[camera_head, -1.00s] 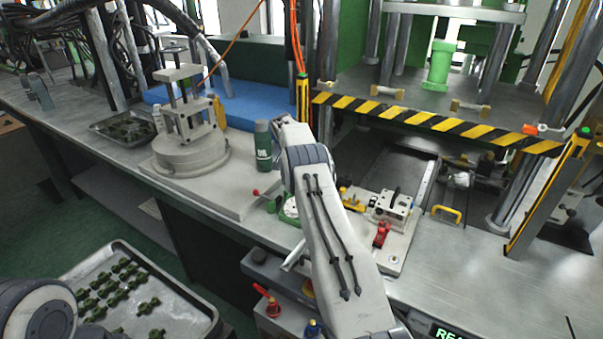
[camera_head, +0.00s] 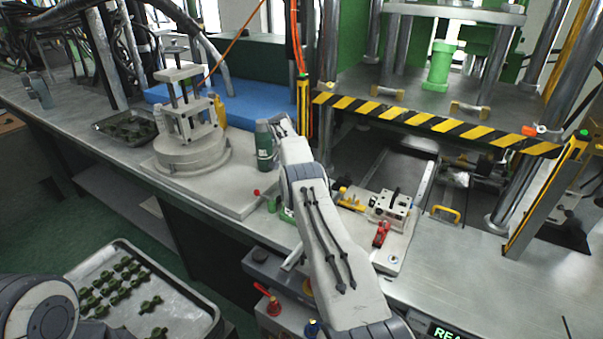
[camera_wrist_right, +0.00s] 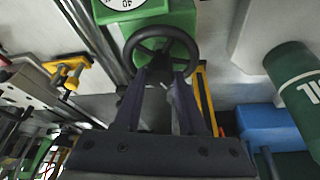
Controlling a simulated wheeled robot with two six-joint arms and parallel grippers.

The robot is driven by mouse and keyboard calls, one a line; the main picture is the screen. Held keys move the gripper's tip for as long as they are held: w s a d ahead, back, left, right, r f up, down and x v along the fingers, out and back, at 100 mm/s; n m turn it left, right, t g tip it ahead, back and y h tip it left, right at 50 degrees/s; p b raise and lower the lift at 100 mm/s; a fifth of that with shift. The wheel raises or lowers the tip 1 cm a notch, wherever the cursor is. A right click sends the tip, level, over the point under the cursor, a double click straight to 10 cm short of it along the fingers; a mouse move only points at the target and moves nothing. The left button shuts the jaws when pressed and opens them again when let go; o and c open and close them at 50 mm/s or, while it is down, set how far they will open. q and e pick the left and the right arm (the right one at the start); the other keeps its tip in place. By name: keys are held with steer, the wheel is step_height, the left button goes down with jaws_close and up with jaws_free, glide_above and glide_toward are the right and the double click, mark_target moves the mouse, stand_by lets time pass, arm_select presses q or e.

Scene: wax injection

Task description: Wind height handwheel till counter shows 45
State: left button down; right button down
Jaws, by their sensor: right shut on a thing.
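The black height handwheel (camera_wrist_right: 163,48) is a ring in front of a green housing (camera_wrist_right: 185,20) in the right wrist view. My right gripper (camera_wrist_right: 160,76) is shut on the wheel at its near rim, with its two dark fingers angled together there. A white round dial with black marks (camera_wrist_right: 122,3) is cut off by the top edge; its reading cannot be made out. In the head view my right arm hides the wheel and my right gripper, and only a bit of green housing (camera_head: 287,214) shows. My left gripper is out of view; only part of my left arm shows at lower left.
A green bottle (camera_head: 265,146) stands close to my right arm; it also shows in the right wrist view (camera_wrist_right: 295,85). A clamp fixture (camera_head: 392,208) with a red part lies to the right. A tray of green pieces (camera_head: 190,300) is at lower left. A striped press bar (camera_head: 430,122) spans the right.

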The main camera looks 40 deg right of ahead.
steer(key=shift+c, duration=2.4)
jaws_free()
steer(key=shift+r, duration=0.1)
steer(key=shift+a+r+b, duration=0.25)
steer(key=shift+r+b, duration=0.25)
steer(key=shift+b, duration=0.05)
steer(key=b+v, duration=0.2)
steer(key=v, duration=0.7)
steer(key=shift+r, duration=0.15)
